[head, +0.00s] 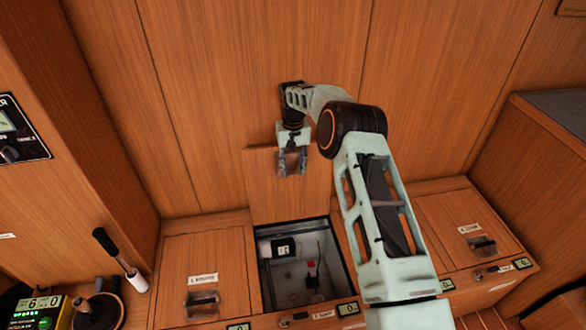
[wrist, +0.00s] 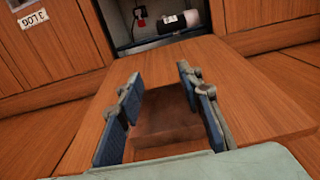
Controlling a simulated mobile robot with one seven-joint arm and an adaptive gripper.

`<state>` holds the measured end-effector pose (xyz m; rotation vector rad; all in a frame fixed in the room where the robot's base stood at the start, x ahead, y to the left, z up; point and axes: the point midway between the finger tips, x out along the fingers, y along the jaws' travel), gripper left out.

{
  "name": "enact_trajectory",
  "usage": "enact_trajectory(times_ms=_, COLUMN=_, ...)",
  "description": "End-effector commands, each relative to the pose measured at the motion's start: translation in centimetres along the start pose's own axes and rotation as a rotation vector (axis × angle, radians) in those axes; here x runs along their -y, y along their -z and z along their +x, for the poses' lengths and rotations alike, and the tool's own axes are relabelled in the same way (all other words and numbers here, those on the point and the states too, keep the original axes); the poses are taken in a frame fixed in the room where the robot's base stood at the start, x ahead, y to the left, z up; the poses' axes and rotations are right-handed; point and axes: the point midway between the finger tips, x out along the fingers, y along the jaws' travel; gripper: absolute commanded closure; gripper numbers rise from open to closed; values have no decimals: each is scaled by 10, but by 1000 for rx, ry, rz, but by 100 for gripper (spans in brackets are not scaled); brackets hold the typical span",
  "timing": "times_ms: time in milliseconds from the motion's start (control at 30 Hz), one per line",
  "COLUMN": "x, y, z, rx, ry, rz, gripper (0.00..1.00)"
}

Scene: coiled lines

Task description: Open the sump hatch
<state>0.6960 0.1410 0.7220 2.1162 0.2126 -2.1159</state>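The middle hatch stands open. Its wooden lid (head: 265,185) is raised upright at the back of the opening, close to the wall, and fills much of the wrist view (wrist: 255,100). Below it is the open sump compartment (head: 290,285), with light grey walls and small fittings inside; part of it also shows in the wrist view (wrist: 155,22). My gripper (head: 291,172) points down in front of the lid.
A closed hatch with a dark latch (head: 203,300) is on the left, another (head: 480,243) on the right. A pump handle (head: 120,262) and a green-lit meter (head: 40,310) stand at lower left. A grey-topped cabinet (head: 560,105) is at right.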

Motion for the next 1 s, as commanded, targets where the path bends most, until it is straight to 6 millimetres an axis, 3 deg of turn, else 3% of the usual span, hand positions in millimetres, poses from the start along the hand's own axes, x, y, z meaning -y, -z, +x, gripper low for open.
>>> enact_trajectory(times_ms=33, x=0, y=0, z=0, rx=0, ry=0, rz=0, gripper=74)
enact_trajectory(times_ms=267, x=0, y=0, z=0, rx=0, ry=0, rz=0, gripper=99)
enact_trajectory(times_ms=667, x=0, y=0, z=0, rx=0, ry=0, rz=0, gripper=100)
enact_trajectory(times_ms=1000, x=0, y=0, z=0, rx=0, ry=0, rz=0, gripper=66)
